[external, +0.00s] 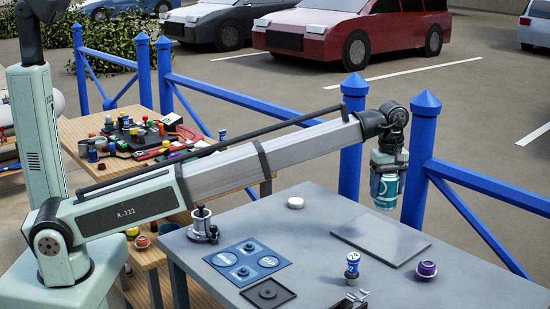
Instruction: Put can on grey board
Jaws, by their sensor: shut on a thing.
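A teal can (386,191) with a light band hangs upright in my gripper (388,176) in the external view. My gripper points down and is shut on the can. The can is in the air, and in the picture it lies above the far right part of the grey board. The grey board (378,243) is a thin flat plate lying on the table, with nothing seen on it. The exact height of the can over the board is hard to tell.
The grey table (300,210) also holds a blue-and-white cylinder (352,265), a purple object (427,269), a white round piece (296,202), a blue panel (246,260), a dark square tray (267,293) and a metal stand (203,225). Blue posts (418,150) and rails stand behind.

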